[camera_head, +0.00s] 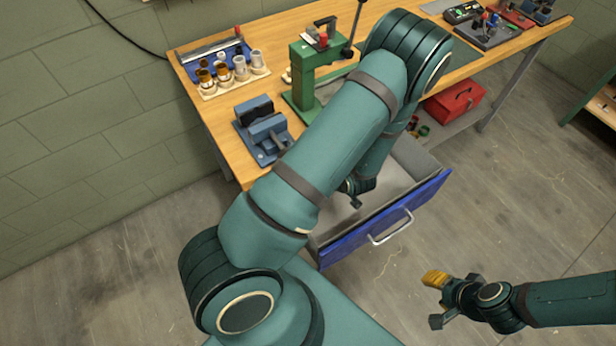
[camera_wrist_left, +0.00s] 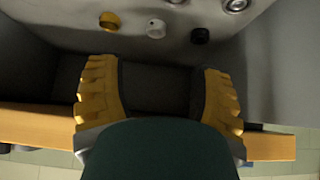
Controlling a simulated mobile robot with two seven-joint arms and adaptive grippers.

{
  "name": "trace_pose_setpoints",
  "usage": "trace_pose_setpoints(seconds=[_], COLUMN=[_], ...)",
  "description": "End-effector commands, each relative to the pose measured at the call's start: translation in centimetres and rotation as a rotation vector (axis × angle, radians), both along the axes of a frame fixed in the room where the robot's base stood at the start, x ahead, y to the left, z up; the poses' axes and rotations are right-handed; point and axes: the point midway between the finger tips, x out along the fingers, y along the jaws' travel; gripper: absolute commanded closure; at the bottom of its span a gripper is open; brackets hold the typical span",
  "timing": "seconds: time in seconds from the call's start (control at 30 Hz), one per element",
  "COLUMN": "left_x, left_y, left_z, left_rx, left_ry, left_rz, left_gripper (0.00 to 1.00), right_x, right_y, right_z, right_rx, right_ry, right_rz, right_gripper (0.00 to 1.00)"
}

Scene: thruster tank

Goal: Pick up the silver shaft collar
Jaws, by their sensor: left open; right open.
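In the left wrist view, a small pale silver-white collar (camera_wrist_left: 156,28) lies on the grey drawer floor between a brass-yellow collar (camera_wrist_left: 109,21) and a black collar (camera_wrist_left: 200,36). My left gripper (camera_wrist_left: 162,98) is open and empty, its yellow-padded fingers apart, with the collars beyond its fingertips. The collars cannot be made out there. My right gripper (camera_head: 437,300) is open and empty over the floor, to the right of the drawer.
The wooden workbench (camera_head: 222,128) holds a blue vise (camera_head: 262,132), a green press (camera_head: 305,75) and a rack of cups (camera_head: 232,80). A red toolbox (camera_head: 455,102) stands on the shelf below. In the left wrist view, shiny metal rings (camera_wrist_left: 235,5) lie farther along the drawer floor.

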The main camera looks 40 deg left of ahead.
Motion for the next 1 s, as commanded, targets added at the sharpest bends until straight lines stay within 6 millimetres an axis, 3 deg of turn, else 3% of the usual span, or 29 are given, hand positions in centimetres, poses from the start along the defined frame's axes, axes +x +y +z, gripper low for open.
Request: trace_pose_setpoints(seconds=[0.33,1.0], left_x=[1.0,2.9], left_y=[3.7,8.0], left_z=[-4.9,-9.9], left_rx=[0.0,0.0], left_ry=[0.002,0.001], left_rz=[0.003,0.001], left_gripper=[0.34,0.34], right_x=[-0.5,-0.9], right_y=[0.1,0.2], right_z=[-1.3,-2.6], right_rx=[0.003,0.005], right_ry=[0.009,0.019], right_rz=[0.008,0.016], right_gripper=[0.53,0.53])
